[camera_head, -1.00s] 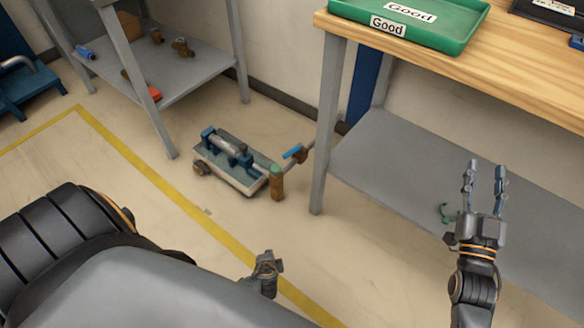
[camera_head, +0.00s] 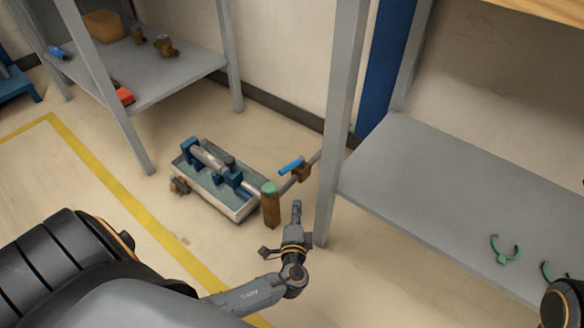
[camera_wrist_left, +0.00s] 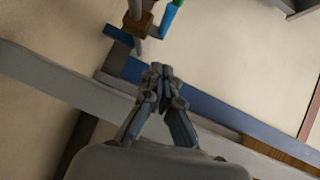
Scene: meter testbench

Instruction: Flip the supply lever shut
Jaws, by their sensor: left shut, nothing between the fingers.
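The supply lever (camera_head: 291,166) is a blue handle on a brass valve (camera_head: 301,173). The valve sits on a grey pipe low beside the bench leg, to the right of the meter rig on the floor. My left gripper (camera_head: 297,205) is shut and empty, fingers pointing up, below the lever and apart from it. In the left wrist view the shut fingertips (camera_wrist_left: 161,72) are in the middle, with the brass valve body (camera_wrist_left: 137,22) beyond them near the top. Blue parts show beside it; I cannot tell which is the lever. My right gripper is out of view.
A brown post with a green top (camera_head: 270,205) stands just left of my left gripper. A grey bench leg (camera_head: 340,120) rises close on its right. The lower shelf (camera_head: 430,170) holds green clips (camera_head: 504,250).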

